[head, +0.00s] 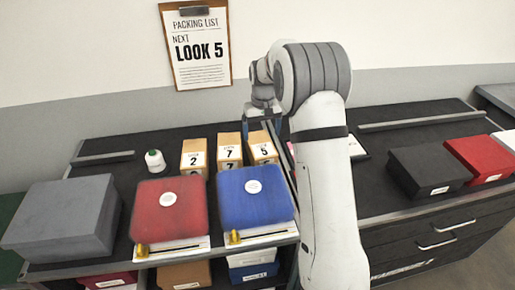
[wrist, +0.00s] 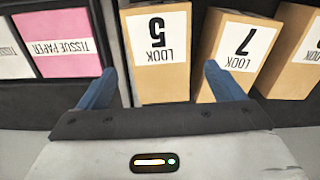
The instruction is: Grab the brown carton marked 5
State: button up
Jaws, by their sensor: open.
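The brown carton marked 5 (head: 263,152) stands at the right end of a row of three small brown cartons on the dark bench. In the wrist view this carton (wrist: 163,82) appears upside down, its white LOOK 5 label facing the camera. My gripper (wrist: 158,74) is open, its two blue fingers on either side of the carton in the picture. I cannot tell how far the fingertips are from it. The right finger overlaps the carton marked 7 (wrist: 240,48) in the picture. In the head view my gripper (head: 262,118) is just behind the carton.
The carton marked 7 (head: 230,152) stands close beside it, then the carton marked 2 (head: 194,158). A blue box (head: 254,197) and a red box (head: 169,209) are in front. A pink tissue paper box (wrist: 65,42) lies on the other side. A packing list (head: 197,45) reads LOOK 5.

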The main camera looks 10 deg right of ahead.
aim_at(261, 143)
jog(key=shift+w+f, duration=0.9)
jog(key=shift+f, duration=0.05)
notch_tip(261, 143, down, 8)
jog(key=shift+s+r+p, duration=0.1)
jog(key=shift+p, duration=0.75)
jog(key=c, duration=0.9)
